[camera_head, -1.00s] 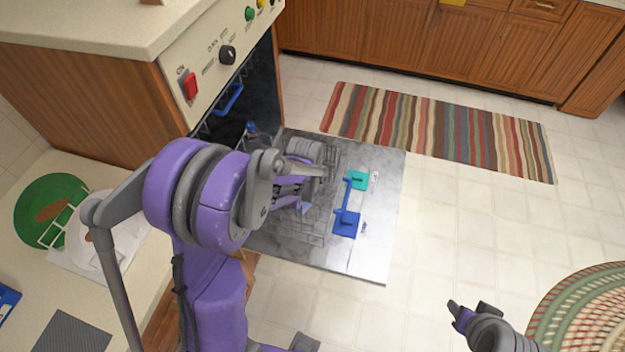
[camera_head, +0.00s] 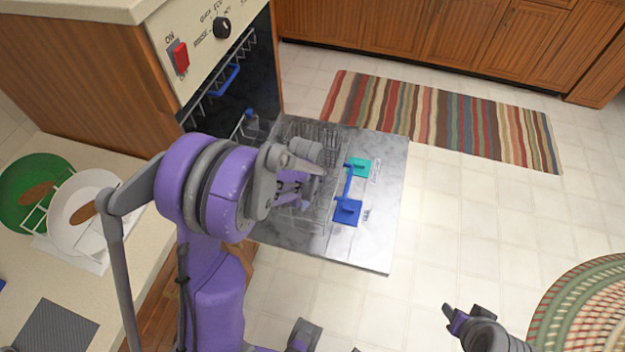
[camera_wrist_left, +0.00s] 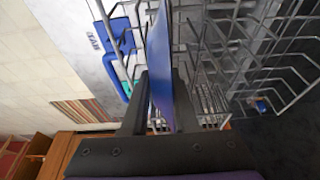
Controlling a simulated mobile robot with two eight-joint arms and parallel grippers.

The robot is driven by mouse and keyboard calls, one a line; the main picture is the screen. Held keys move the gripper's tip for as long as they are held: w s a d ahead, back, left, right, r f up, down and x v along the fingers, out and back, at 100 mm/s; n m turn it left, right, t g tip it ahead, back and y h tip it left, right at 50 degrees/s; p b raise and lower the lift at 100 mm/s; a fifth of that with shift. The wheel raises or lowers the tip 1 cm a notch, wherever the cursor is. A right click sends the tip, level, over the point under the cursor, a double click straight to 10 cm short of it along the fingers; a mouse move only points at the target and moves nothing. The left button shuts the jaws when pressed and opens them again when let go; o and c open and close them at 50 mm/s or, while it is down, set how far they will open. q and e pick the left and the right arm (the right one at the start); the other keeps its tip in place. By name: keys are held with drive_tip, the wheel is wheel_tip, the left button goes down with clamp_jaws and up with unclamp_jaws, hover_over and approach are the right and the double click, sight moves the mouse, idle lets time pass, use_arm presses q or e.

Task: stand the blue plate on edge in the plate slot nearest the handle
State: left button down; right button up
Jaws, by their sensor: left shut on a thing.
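The blue plate (camera_wrist_left: 160,55) is on edge in the left wrist view, seen nearly edge-on between the fingers of my left gripper (camera_wrist_left: 157,92). The gripper is shut on it. In the head view my left gripper (camera_head: 292,188) is over the pulled-out wire rack (camera_head: 322,135), and my arm hides the plate. The rack's wires (camera_wrist_left: 240,45) are close around the plate; I cannot tell whether it sits in a slot. The rack's blue handle (camera_head: 348,182) is just right of the gripper. My right gripper (camera_head: 463,312) is open and empty above the floor.
The open dishwasher door (camera_head: 375,230) lies flat under the rack, with a blue square (camera_head: 346,212) and a teal square (camera_head: 361,168). A green plate (camera_head: 30,180) and a white plate (camera_head: 75,225) stand on the left counter.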

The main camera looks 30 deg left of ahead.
use_arm(q)
drive_tip(key=shift+f, duration=0.2)
drive_tip(key=c, duration=0.6)
unclamp_jaws()
drive_tip(key=p+v, duration=0.1)
drive_tip(key=v, duration=1)
drive_tip(key=s+d+r+m+t+p, duration=0.1)
drive_tip(key=s+d+r, duration=0.2)
drive_tip(key=s, duration=0.5)
drive_tip(key=s+d+r+m+t, duration=0.1)
drive_tip(key=s+d+r, duration=0.3)
drive_tip(key=s+d, duration=0.2)
drive_tip(key=s, duration=0.2)
drive_tip(key=shift+s+m+h+p, duration=0.3)
drive_tip(key=shift+s+h+p, duration=0.05)
drive_tip(key=shift+h+p, duration=0.05)
